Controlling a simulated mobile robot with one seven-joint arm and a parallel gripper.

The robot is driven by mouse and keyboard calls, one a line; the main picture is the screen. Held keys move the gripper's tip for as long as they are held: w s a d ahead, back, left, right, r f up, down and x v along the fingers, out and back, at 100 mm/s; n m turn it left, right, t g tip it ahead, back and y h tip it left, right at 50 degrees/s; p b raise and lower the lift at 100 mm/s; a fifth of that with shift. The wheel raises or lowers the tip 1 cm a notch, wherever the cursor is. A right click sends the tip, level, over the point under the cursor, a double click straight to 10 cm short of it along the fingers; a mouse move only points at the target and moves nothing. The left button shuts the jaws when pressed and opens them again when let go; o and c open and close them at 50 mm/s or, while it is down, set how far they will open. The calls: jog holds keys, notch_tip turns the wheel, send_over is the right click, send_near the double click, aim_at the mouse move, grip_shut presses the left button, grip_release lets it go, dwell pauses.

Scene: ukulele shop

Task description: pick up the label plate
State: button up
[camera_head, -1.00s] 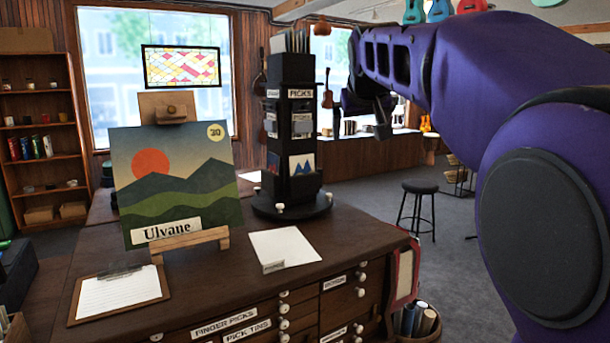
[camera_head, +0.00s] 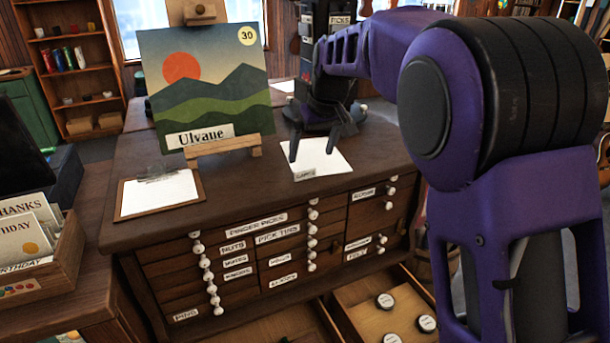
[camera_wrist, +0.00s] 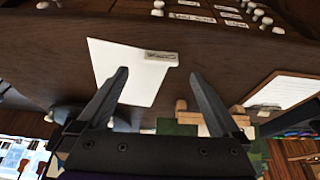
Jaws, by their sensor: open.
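The label plate (camera_head: 304,175) is a small pale plate with dark lettering too small to read. It sits at the front edge of a white paper sheet (camera_head: 326,160) on the wooden counter. In the wrist view the label plate (camera_wrist: 161,57) shows beyond the fingertips, roughly between their lines, at the edge of the paper (camera_wrist: 105,60). My gripper (camera_head: 311,153) is over the paper, with its fingers pointing down and spread apart. In the wrist view my gripper (camera_wrist: 158,74) is empty, and its fingers are apart from the plate.
An easel with an "Ulvane" painting (camera_head: 205,90) stands left of the paper, and a clipboard (camera_head: 160,193) lies further left. A dark display tower (camera_head: 325,70) stands behind my gripper. Drawers (camera_head: 385,310) below the counter are pulled out. Bare counter surrounds the paper's front.

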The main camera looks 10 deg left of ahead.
aim_at(305, 169)
jog(key=shift+x, duration=3.55)
jog(key=shift+a+r, duration=0.15)
jog(key=c, duration=1.3)
